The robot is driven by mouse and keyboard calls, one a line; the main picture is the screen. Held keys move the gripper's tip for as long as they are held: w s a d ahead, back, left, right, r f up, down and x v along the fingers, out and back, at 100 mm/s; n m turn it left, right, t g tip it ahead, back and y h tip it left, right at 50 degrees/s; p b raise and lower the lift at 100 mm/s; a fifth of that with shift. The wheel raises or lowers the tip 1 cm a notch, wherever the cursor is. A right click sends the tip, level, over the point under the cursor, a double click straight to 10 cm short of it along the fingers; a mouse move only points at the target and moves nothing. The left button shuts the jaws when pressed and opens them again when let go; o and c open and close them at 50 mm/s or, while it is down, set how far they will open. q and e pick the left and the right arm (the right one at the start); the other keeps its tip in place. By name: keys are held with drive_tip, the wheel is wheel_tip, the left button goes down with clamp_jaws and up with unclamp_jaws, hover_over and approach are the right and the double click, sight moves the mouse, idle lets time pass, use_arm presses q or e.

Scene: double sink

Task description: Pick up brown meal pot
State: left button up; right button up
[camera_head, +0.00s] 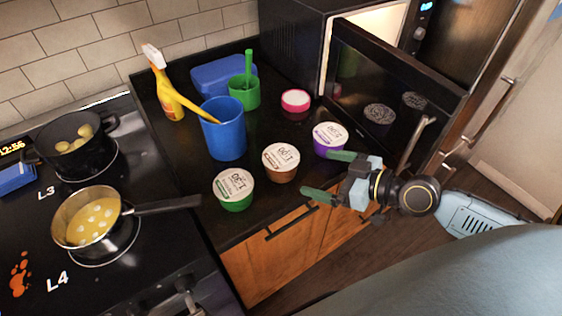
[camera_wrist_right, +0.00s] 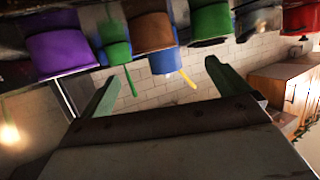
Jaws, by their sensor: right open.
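The brown meal pot (camera_head: 281,162), with a white printed lid, stands upright near the counter's front edge, between a green meal pot (camera_head: 234,189) and a purple meal pot (camera_head: 330,138). In the wrist view, which is upside down, the brown pot (camera_wrist_right: 150,33) is at the top, between the purple (camera_wrist_right: 60,52) and green pots. My right gripper (camera_head: 323,174) is open and empty, its green fingers pointing left toward the brown pot. It is just right of that pot and apart from it; one finger is close to the purple pot. My left gripper is not in view.
A blue cup (camera_head: 224,135), a green cup (camera_head: 244,93) and a pink-and-white tub (camera_head: 295,101) stand behind the pots. An open microwave door (camera_head: 385,90) is at the right. The stove at left holds a pan (camera_head: 88,222) and a pot (camera_head: 70,142).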

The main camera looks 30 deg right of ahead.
sight(281, 160)
drive_tip(key=x, duration=0.2)
drive_tip(key=p+x, duration=0.1)
drive_tip(key=x, duration=0.4)
drive_tip(key=shift+w+d+r, duration=0.2)
drive_tip(key=shift+w+d, duration=0.15)
drive_tip(key=shift+w, duration=0.1)
drive_tip(key=shift+f+p+x, duration=0.2)
drive_tip(key=shift+f+x, duration=0.05)
drive_tip(key=shift+x, duration=1.3)
drive_tip(key=shift+f+p+x, duration=0.2)
drive_tip(key=shift+f+x, duration=0.05)
drive_tip(key=shift+x, duration=1.25)
drive_tip(key=shift+s+d, duration=0.1)
drive_tip(key=shift+d, duration=0.1)
drive_tip(key=c, duration=1.1)
drive_tip(key=shift+c, duration=0.3)
drive_tip(key=shift+r, duration=0.1)
